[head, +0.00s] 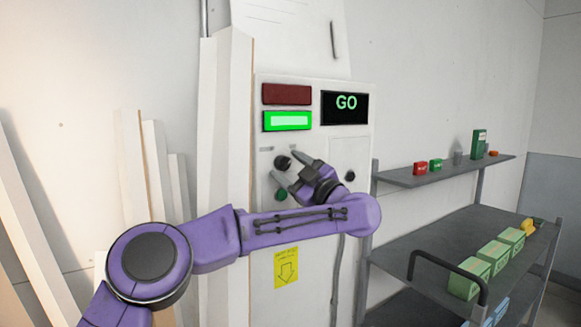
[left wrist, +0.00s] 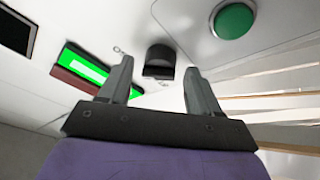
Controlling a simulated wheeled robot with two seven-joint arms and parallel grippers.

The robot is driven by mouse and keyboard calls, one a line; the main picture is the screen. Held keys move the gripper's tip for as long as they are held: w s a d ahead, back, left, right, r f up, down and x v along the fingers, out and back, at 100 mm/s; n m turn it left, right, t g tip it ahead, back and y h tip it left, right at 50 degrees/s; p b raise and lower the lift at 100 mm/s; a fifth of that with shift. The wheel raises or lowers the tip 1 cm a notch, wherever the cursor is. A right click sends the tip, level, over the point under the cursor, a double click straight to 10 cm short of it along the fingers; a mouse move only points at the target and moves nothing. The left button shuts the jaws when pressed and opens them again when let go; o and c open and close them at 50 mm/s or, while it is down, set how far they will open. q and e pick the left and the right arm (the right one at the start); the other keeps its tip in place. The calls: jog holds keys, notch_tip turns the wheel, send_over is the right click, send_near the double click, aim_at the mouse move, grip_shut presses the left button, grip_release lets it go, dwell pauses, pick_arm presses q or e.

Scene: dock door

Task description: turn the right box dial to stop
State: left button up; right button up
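A grey-white control box (head: 310,150) is on the wall. Its black dial (head: 283,162) sits below the lit green lamp (head: 287,121), and a dark red lamp (head: 286,94) is above that. The display (head: 345,107) reads GO. My left gripper (head: 284,165) is open, its fingers apart around or just in front of the dial. In the left wrist view the dial (left wrist: 160,58) appears between the fingertips (left wrist: 159,65); I cannot tell whether they touch it. A green button (head: 281,195) is below the dial, partly behind the gripper. My right gripper is not in view.
A second black knob (head: 350,175) is on the box's right part, near my wrist. A yellow arrow label (head: 286,267) is below. Pale boards (head: 223,120) lean at the left. A shelf rack (head: 440,230) with green boxes stands at the right.

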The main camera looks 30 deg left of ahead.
pick_arm(q)
jog(key=shift+w+f, duration=0.1)
jog(key=c, duration=0.9)
